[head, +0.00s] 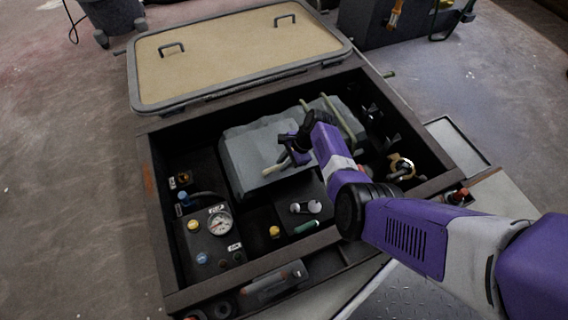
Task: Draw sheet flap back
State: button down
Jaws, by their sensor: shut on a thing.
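A grey sheet (252,155) lies draped over a bulky form inside the open dark box, its front edge hanging down. A pale rod-like piece (274,169) shows at the sheet beside my fingers. My gripper (291,154) reaches in from the right over the middle of the sheet. It is shut on the sheet flap, close to the pale rod; the exact contact is small and partly hidden by my purple wrist. What lies beneath the sheet is hidden.
The box's tan lid (235,50) with two handles lies open at the back. A gauge (220,223) and coloured knobs fill the front left. Olive tubes (342,122) run behind my wrist. A brass valve (401,166) sits at right. The box rim (160,225) surrounds everything.

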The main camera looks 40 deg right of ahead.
jog(key=c, duration=1.4)
grip_release()
jog(key=shift+o, duration=0.2)
jog(key=p+v, duration=0.5)
jog(key=v, duration=0.2)
jog(key=shift+s+r, duration=0.2)
jog(key=shift+r, duration=0.15)
jog(key=shift+d, duration=0.15)
